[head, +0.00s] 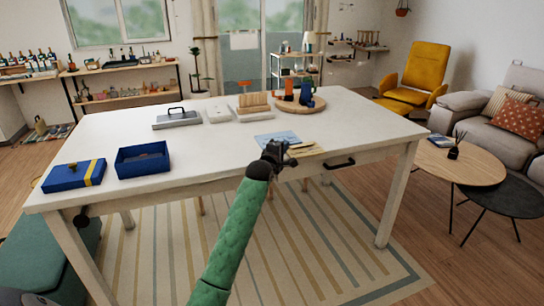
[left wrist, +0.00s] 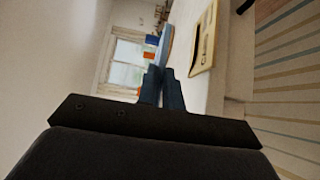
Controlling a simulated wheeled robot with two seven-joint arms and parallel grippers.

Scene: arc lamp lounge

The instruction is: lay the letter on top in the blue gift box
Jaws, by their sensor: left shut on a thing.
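The open blue gift box (head: 128,170) stands on the left part of the white table, with something greyish inside it. Its blue lid with a yellow ribbon (head: 66,177) lies to the left of it. My left gripper (head: 277,149) is at the table's front edge, shut on the light blue letter (head: 282,137), which also shows nearly edge-on beyond the fingers in the left wrist view (left wrist: 165,42). A cream letter (head: 306,148) lies on the table partly under or beside the blue one. I cannot tell whether the blue letter is clear of the table. My right gripper is not in view.
A grey case with a handle (head: 178,119), a wooden rack (head: 252,104) and a round tray (head: 315,104) with mugs stand along the table's back. The tabletop (head: 215,148) between box and letters is clear. A drawer handle (head: 340,164) juts from the front.

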